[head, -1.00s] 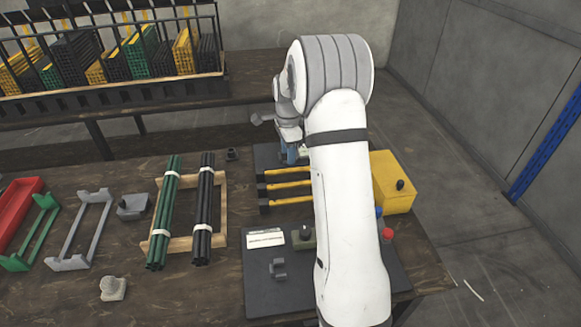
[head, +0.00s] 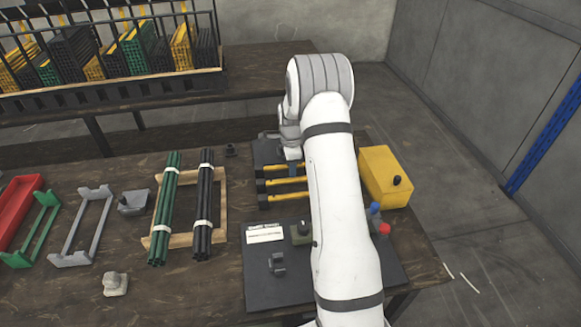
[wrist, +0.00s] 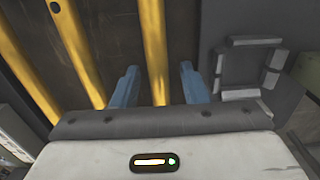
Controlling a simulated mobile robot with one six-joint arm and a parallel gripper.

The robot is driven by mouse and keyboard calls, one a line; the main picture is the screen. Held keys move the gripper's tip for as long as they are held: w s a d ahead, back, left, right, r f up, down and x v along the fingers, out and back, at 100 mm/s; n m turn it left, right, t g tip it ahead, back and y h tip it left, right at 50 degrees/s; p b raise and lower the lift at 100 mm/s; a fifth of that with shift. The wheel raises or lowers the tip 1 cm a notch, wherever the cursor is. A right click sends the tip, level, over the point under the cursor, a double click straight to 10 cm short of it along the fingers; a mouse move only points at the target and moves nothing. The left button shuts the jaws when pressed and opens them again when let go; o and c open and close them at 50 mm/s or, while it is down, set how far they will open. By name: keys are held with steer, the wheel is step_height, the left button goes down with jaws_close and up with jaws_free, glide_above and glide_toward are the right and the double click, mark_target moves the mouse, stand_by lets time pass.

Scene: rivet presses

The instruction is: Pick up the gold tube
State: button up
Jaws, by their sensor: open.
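In the wrist view, gold tubes run away from my gripper. One gold tube (wrist: 151,50) lies between the lines of my two blue fingers, nearer the right one. Another gold tube (wrist: 80,50) is just left of the left finger. My gripper (wrist: 158,85) is open and empty, above the tubes. Its height over them is hard to tell. In the head view my white arm covers the tubes' right ends, and the fingertips are mostly hidden.
A yellow box (head: 372,170) stands right of my arm, with red and blue knobs in front of it. A wooden rack (head: 222,215) with green and black tube bundles stands left. A small dark clamp (head: 277,263) and a white label (head: 265,233) are on the plate's near part.

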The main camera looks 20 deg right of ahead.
jaws_close()
stand_by(0.3)
